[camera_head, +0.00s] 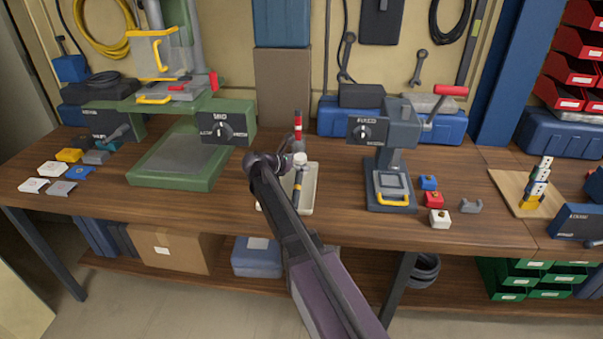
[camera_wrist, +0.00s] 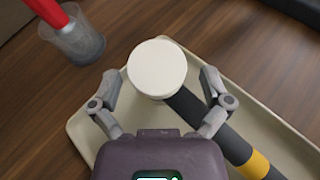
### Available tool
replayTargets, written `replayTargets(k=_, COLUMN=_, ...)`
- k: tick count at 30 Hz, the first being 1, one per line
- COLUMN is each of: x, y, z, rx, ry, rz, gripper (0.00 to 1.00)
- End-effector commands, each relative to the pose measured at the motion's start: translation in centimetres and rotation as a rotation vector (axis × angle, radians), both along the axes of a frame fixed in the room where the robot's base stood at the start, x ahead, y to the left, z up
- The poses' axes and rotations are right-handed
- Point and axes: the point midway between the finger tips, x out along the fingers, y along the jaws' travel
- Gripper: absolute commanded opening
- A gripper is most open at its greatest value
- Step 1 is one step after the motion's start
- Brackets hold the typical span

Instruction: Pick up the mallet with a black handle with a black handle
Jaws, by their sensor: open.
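The mallet lies on a cream tray, and in the wrist view it shows a round white head (camera_wrist: 157,68) and a black handle (camera_wrist: 190,108) with a yellow band. The tray (camera_wrist: 84,140) extends under it. My gripper (camera_wrist: 159,78) is open, with one finger on each side of the mallet's head. Nothing is held, and I cannot tell how high the fingers are above it. In the head view the mallet (camera_head: 297,187) is just right of my wrist, and my arm covers part of the tray (camera_head: 309,192).
A clear cup (camera_wrist: 78,45) with a red-handled tool stands beyond the tray. A green press (camera_head: 180,160) stands to the left and a grey press (camera_head: 388,160) to the right. Small coloured blocks (camera_head: 433,199) sit right of the grey press. The wooden bench front is mostly clear.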

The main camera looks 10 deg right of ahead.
Motion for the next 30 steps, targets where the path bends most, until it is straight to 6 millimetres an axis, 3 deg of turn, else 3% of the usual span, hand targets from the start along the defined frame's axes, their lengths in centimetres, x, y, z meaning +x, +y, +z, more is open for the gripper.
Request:
replayTargets(k=11, x=-0.02, y=0.05, z=0.01, rx=0.000, ry=0.000, rz=0.000, gripper=0.95)
replayTargets(k=18, x=-0.02, y=0.05, z=0.01, rx=0.000, ry=0.000, rz=0.000, gripper=0.24)
replayTargets(k=21, x=-0.02, y=0.04, z=0.01, rx=0.000, ry=0.000, rz=0.000, gripper=0.00)
replayTargets(k=30, x=-0.04, y=-0.01, z=0.08, rx=-0.001, ry=0.001, rz=-0.001, gripper=0.00)
